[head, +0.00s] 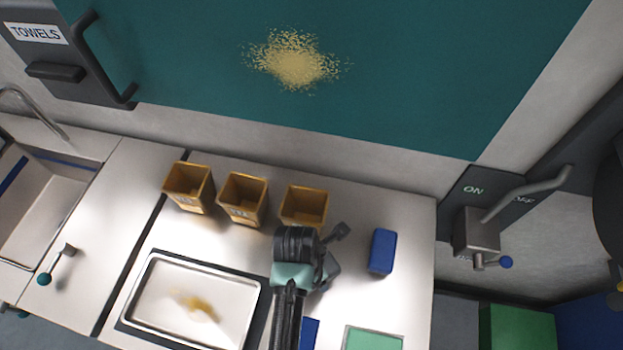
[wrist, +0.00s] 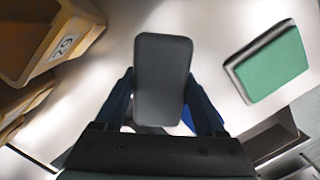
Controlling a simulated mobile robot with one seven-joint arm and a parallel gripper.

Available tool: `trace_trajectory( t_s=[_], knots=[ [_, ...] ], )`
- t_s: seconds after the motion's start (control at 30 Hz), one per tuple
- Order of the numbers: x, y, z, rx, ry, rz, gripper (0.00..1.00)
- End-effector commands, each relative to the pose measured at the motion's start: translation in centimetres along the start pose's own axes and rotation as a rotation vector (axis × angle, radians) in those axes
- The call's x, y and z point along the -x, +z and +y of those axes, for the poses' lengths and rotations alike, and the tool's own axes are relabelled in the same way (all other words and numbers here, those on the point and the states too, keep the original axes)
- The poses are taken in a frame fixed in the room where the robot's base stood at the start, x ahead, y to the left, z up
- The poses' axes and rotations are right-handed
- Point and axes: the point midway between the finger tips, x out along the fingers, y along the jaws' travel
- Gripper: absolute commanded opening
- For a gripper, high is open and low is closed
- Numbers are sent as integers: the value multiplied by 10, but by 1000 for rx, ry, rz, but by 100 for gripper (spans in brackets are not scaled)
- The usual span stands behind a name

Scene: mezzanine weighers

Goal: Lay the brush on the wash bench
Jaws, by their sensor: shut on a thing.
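My gripper (wrist: 160,98) is shut on a dark grey, rounded block, which I take to be the brush (wrist: 163,72). In the wrist view it stands between the two dark blue fingers, and its underside is hidden. In the head view my gripper (head: 322,262) is over the right-hand steel bench (head: 415,225), and my own arm hides most of what it holds. The bench with the sink, which seems to be the wash bench (head: 122,185), is at the left, across a dark gap. My gripper is well to the right of it.
Three yellow-brown bins (head: 242,212) line the back of the right bench. A steel tray (head: 150,262) with a yellow-brown smear lies in front. A blue block (head: 382,252) and a green pad (head: 373,339) are at right. A small lever (head: 57,262) stands on the left bench.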

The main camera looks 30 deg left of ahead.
Motion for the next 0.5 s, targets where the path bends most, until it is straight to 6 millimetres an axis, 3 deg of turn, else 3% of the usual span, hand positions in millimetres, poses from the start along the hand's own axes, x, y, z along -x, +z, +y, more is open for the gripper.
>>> trace_trajectory(
  t_s=[0.33,0.5],
  knots=[
    [-39,-6,0,-1,-1,0,11],
    [-48,-7,1,-1,1,-2,11]
  ],
)
